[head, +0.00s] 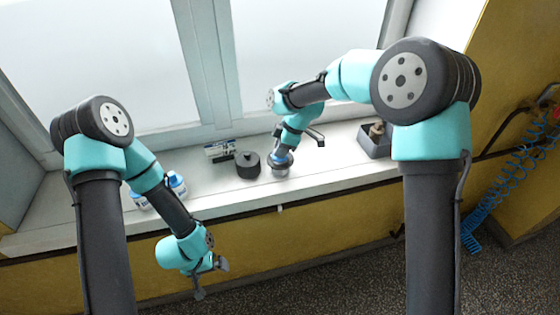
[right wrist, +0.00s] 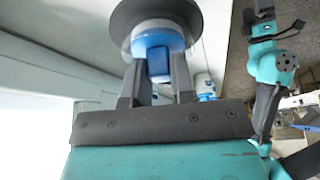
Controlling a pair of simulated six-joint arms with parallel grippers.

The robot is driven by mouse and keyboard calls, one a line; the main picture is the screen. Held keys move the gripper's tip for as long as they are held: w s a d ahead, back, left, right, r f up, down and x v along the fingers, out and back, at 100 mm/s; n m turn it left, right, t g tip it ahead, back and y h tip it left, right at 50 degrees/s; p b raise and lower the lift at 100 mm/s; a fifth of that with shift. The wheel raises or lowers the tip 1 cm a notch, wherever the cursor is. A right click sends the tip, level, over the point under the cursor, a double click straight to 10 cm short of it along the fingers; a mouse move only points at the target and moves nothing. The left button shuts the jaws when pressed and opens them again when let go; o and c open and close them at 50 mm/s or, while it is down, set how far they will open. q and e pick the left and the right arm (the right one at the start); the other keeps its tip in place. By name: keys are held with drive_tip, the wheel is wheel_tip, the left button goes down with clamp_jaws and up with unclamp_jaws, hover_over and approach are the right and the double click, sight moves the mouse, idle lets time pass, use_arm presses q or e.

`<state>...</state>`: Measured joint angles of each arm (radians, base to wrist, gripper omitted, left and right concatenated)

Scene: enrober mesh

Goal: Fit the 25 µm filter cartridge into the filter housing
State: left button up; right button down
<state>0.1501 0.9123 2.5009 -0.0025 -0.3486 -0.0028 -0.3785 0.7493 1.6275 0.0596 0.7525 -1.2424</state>
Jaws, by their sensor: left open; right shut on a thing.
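My right gripper (right wrist: 157,80) is shut on the blue end of a white-and-blue filter cartridge (right wrist: 157,42). Beyond it is a dark round rim, apparently the filter housing (right wrist: 120,22), which surrounds the cartridge's white part in this view. I cannot tell how deep the cartridge sits. In the head view the right gripper (head: 282,158) is over the round grey housing (head: 280,172) on the sill and mostly hides the cartridge. A black round lid with a knob (head: 247,166) lies just left. My left gripper (head: 210,280) is open and empty, in front of the sill.
White-and-blue containers (head: 177,184) stand at the sill's left; one shows in the right wrist view (right wrist: 205,88). A small box (head: 219,150) lies behind the lid. A grey tray (head: 374,146) with a brass-coloured part is at right. The sill (head: 235,196) is clear in front.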

drive_tip(key=shift+r, duration=0.1)
wheel_tip(320, 180, up, 10)
idle(0.5)
drive_tip(key=shift+f, duration=0.2)
idle(0.3)
drive_tip(key=shift+d+f+n+g, duration=0.1)
drive_tip(key=shift+f+n+g, duration=0.4)
drive_tip(key=shift+f+n, duration=1.15)
drive_tip(key=shift+f+m, duration=0.25)
drive_tip(key=c, duration=0.9)
unclamp_jaws()
